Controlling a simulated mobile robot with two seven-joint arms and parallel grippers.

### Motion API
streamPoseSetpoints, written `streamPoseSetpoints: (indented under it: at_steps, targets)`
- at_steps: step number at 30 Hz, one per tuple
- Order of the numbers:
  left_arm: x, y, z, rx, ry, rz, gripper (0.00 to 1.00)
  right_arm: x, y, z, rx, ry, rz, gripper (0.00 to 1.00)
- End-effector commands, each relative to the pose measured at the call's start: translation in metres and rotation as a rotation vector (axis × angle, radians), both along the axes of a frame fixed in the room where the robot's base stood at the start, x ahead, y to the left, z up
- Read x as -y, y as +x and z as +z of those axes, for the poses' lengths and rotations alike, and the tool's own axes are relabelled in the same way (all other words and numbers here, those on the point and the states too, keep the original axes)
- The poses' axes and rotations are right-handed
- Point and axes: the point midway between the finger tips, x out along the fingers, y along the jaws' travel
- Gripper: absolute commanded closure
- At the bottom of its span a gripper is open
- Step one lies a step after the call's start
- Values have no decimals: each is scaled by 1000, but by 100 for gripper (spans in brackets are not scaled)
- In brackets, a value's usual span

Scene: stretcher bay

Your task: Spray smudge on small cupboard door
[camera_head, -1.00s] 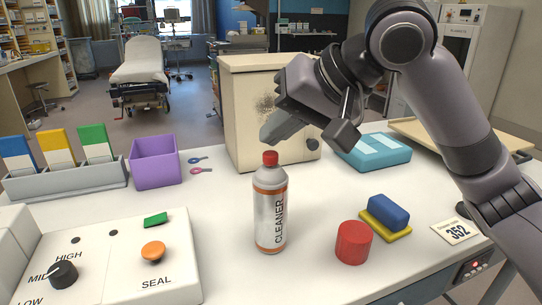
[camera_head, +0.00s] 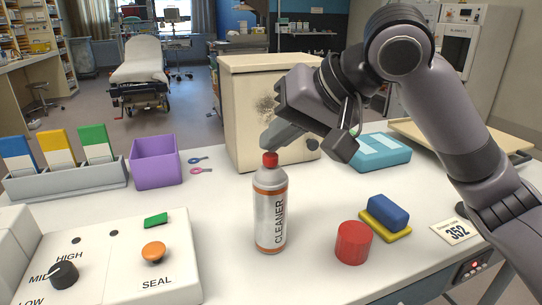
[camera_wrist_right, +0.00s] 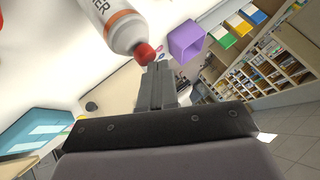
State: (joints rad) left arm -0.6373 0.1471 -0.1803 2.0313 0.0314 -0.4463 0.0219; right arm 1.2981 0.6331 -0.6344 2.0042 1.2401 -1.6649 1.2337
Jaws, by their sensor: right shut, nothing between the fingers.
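A grey cleaner bottle (camera_head: 271,215) with a red cap stands upright on the white table. The small cream cupboard (camera_head: 240,110) stands behind it; a dark speckled smudge (camera_head: 265,106) marks its door, and the arm hides part of the door and its dark knob. My right gripper (camera_head: 270,143) is shut and empty, its fingertips at the red cap (camera_head: 270,159). In the right wrist view the fingers (camera_wrist_right: 152,75) are together, and the cap (camera_wrist_right: 145,54) is just beyond their tips; I cannot tell whether they touch. My left gripper is not in view.
A red cylinder (camera_head: 353,243) and a blue block on a yellow pad (camera_head: 388,213) are right of the bottle. A purple bin (camera_head: 155,163) and a control panel (camera_head: 130,260) are on the left. A teal box (camera_head: 378,152) lies beside the cupboard.

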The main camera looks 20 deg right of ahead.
Motion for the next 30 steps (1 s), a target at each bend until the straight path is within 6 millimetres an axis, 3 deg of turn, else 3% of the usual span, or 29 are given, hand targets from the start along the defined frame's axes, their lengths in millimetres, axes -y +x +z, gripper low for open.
streamPoseSetpoints:
  at_steps: [23,30]
  targets:
    - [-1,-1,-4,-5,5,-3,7,0,0,-6,-2,-1,-1,100]
    - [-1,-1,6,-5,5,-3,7,0,0,1,-2,-1,-1,100]
